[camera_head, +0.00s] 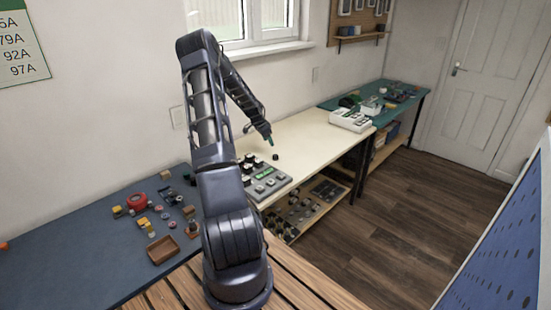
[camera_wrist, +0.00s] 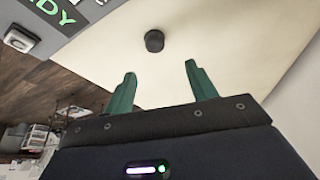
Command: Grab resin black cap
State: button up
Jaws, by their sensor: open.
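A small round black cap (camera_head: 275,156) lies alone on the cream table. In the wrist view the cap (camera_wrist: 154,41) sits ahead of the two green fingers, a little left of the middle between them. My gripper (camera_head: 269,139) is above the table close to the cap in the head view. In the wrist view my gripper (camera_wrist: 157,78) is open, with nothing between its fingers. The cap is apart from both fingers.
A grey panel (camera_head: 270,182) with several dark parts stands on the cream table (camera_head: 305,130) near the cap. A white box (camera_head: 350,121) is farther back. A blue-grey bench (camera_head: 70,235) holds a brown tray (camera_head: 163,249) and loose parts. The table around the cap is clear.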

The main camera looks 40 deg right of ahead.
send_over(275, 155)
jog(key=w+a, duration=0.1)
jog(key=a, duration=0.1)
jog(key=f, duration=0.5)
jog(key=shift+w+d, duration=0.15)
jog(key=shift+w, duration=0.05)
jog(key=shift+s+x, duration=0.15)
jog(key=shift+x, duration=1.15)
jog(key=shift+s+x, duration=0.2)
jog(key=shift+x, duration=1.05)
jog(key=c, duration=1.1)
